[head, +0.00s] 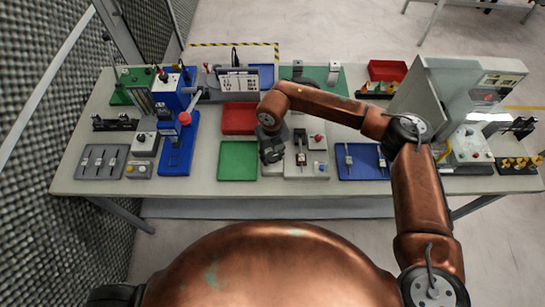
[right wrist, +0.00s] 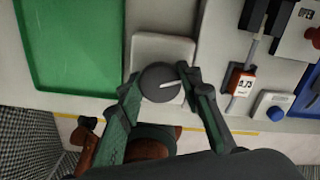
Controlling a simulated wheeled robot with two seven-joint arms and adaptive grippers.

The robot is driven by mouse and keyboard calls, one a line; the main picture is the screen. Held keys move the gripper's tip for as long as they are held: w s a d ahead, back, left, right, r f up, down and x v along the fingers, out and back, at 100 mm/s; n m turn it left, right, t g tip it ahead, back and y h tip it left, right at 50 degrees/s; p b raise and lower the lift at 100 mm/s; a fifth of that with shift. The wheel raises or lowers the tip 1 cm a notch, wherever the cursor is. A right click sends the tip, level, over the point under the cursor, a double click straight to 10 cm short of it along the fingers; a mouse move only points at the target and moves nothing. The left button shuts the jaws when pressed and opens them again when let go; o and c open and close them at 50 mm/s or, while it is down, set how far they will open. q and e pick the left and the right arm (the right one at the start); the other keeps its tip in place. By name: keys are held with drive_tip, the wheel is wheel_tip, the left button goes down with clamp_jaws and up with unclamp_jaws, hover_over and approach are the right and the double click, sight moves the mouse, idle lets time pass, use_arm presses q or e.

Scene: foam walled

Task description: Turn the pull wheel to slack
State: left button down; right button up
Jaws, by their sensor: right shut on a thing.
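The pull wheel (right wrist: 160,90) is a round dark grey knob with a white pointer line, on a pale square base (right wrist: 165,46). In the right wrist view its line points right and slightly up. My right gripper (right wrist: 158,82) has one finger on each side of the wheel and is shut on it. In the head view my right gripper (head: 272,152) reaches down to the bench and hides the wheel. I cannot read any label for slack. My left gripper is not in view.
A green tray (head: 238,160) lies left of the wheel, with a red tray (head: 239,119) behind it.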

sight(272, 156)
drive_tip(key=n+b, duration=0.2)
drive_tip(key=n, duration=0.1)
drive_tip(key=shift+f+n, duration=0.1)
drive_tip(key=shift+n, duration=0.3)
drive_tip(key=n+b, duration=0.2)
drive_tip(key=n, duration=0.1)
drive_tip(key=shift+n, duration=0.3)
drive_tip(key=n+b, duration=0.2)
drive_tip(key=n, duration=0.2)
use_arm(q)
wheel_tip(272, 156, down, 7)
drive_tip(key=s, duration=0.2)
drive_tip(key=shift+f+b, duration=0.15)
drive_tip(key=shift+b, duration=0.3)
use_arm(e)
drive_tip(key=shift+n, duration=1)
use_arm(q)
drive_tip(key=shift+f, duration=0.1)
use_arm(e)
drive_tip(key=o, duration=1.2)
drive_tip(key=shift+c, duration=0.2)
wheel_tip(272, 156, up, 12)
